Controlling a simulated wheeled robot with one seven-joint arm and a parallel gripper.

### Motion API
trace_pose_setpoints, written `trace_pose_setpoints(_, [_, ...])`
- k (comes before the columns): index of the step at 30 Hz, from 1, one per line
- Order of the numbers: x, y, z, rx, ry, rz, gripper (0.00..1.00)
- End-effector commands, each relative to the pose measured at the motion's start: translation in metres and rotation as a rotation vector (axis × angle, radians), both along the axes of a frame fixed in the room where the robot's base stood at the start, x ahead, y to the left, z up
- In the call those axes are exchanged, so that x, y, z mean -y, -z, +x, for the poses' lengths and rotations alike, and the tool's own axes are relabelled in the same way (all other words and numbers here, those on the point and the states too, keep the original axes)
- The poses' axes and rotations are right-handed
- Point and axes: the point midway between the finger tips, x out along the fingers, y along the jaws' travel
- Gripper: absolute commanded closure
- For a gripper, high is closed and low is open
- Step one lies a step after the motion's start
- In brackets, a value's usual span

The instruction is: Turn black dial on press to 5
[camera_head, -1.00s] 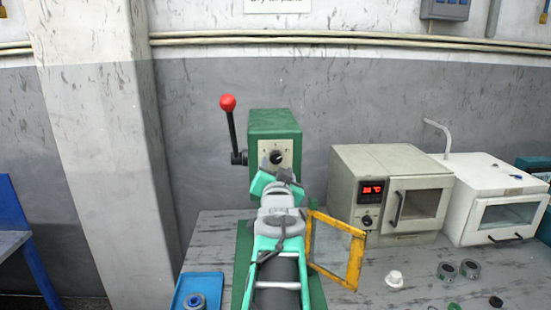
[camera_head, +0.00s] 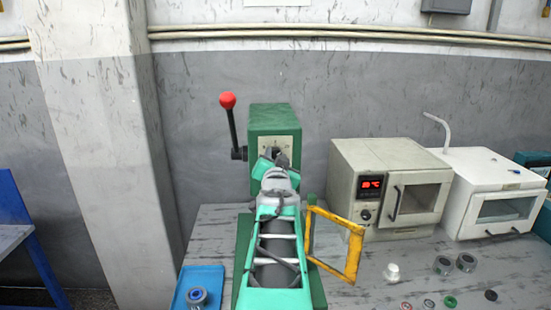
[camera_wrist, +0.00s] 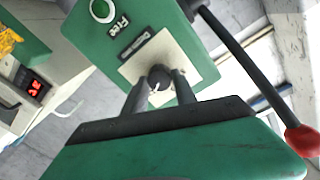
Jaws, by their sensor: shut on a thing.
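The green press (camera_head: 274,122) stands on the table in the head view, with a lever on its left ending in a red ball (camera_head: 227,100). Its front has a pale dial plate (camera_head: 285,146). In the wrist view the black dial (camera_wrist: 160,77) sits on that plate (camera_wrist: 135,62), between the two fingers of my gripper (camera_wrist: 162,84). My gripper (camera_head: 275,155) is shut on the dial at the press front. The number the dial points to cannot be read, as the fingers and arm cover much of the plate.
A yellow frame (camera_head: 355,256) stands open to the right of my arm. A beige oven (camera_head: 369,158) with a red display and a white box oven (camera_head: 497,189) stand further right. A blue tray (camera_head: 183,291) lies at left. Small parts lie on the table at front right.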

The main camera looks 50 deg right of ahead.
Motion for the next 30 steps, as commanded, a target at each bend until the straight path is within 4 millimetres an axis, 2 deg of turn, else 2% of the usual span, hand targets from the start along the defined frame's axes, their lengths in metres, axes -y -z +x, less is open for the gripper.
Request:
trace_pose_setpoints(1, [0.0000,0.0000,-0.0001,0.000,0.000,0.000,0.80])
trace_pose_setpoints(9, [0.0000,0.0001,-0.0002,0.000,0.000,0.000,1.00])
trace_pose_setpoints(20, [0.0000,0.0028,-0.0001,-0.021,0.001,-0.019,1.00])
trace_pose_setpoints(30, [0.0001,0.0084,-0.0001,-0.160,0.000,-0.145,1.00])
